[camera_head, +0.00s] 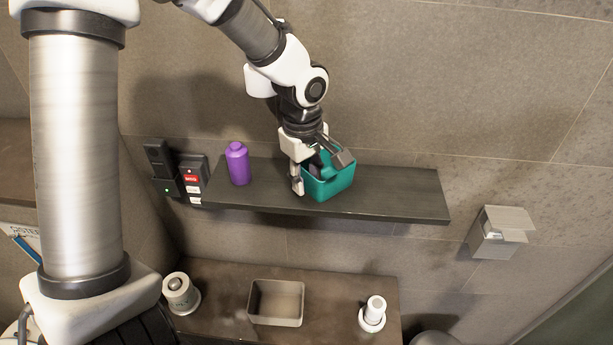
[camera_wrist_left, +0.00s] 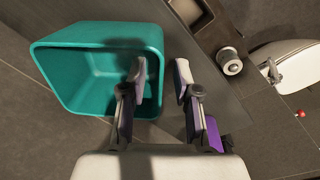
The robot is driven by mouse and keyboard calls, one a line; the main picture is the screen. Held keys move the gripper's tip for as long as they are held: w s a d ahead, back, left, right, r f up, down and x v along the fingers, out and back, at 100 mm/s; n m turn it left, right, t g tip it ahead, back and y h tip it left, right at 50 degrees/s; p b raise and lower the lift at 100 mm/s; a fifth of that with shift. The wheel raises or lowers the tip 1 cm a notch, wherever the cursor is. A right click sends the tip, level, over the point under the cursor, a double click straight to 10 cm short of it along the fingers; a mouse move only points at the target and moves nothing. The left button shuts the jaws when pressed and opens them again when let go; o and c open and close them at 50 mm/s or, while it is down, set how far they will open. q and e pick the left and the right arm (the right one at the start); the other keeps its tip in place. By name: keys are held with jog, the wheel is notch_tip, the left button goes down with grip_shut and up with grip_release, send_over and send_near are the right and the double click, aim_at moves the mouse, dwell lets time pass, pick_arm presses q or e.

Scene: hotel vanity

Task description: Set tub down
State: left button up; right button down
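In the left wrist view the tub (camera_wrist_left: 75,85) is at the left. One finger of the left gripper (camera_wrist_left: 160,76) is inside its rim and the other outside, with the wall between them. Gaps show between the wall and the fingers. My right gripper is not in view.
A purple bottle (camera_head: 237,164) stands on the shelf's left part. Switches and a red-labelled box (camera_head: 190,178) are on the wall beside it. A lower counter (camera_head: 225,313) holds an empty beige bin (camera_head: 276,322) and two white items. A wall holder (camera_head: 498,235) is right of the shelf.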

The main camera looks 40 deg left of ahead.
pick_arm(q)
notch_tip(320, 180, up, 12)
jog(key=shift+s, duration=0.4)
jog(key=shift+a, duration=0.1)
